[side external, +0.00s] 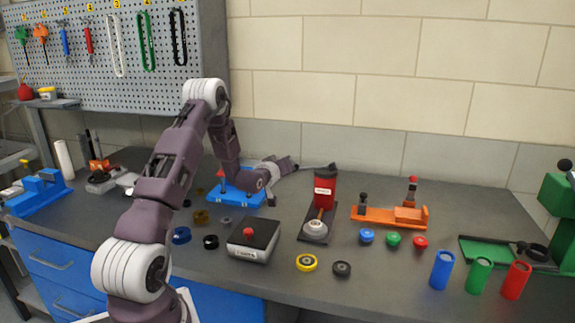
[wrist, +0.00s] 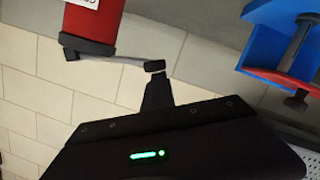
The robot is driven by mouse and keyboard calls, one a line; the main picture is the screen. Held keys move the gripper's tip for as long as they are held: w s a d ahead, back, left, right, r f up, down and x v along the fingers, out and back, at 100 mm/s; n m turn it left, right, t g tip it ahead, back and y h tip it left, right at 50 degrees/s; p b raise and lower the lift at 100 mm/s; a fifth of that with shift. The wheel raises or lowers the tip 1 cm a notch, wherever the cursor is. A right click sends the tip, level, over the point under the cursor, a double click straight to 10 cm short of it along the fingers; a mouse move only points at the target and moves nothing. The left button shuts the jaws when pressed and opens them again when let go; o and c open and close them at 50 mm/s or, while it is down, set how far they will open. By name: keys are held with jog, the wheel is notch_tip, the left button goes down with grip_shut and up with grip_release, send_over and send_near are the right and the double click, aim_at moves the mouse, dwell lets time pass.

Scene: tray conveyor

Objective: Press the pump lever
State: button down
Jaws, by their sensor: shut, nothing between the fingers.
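The pump is a red cylinder (side external: 325,188) with a black cap, standing on a dark base at mid-bench in the side view. In the wrist view the pump (wrist: 93,20) appears upside down at the upper left. Its thin grey lever (wrist: 120,58) runs out from the cap and ends in a dark grip (wrist: 155,67); the lever (side external: 314,168) also shows near the cap in the side view. My gripper (side external: 297,163) is shut and empty, left of the pump at about cap height. In the wrist view its fingertips (wrist: 156,75) are right beside the dark grip; I cannot tell if they touch.
A blue fixture (side external: 236,199) stands beneath my wrist. A box with a red button (side external: 253,243) is in front. An orange fixture (side external: 388,217) is right of the pump, with small coloured caps before it. Blue, green and red cylinders stand at the front right.

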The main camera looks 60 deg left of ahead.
jog(key=shift+d+f, duration=0.2)
jog(key=shift+f, duration=0.05)
jog(key=s+d+r, duration=0.4)
jog(key=s+r, duration=0.2)
jog(key=s, duration=0.3)
jog(key=shift+d, duration=0.2)
jog(key=shift+r, duration=0.1)
dwell(0.8)
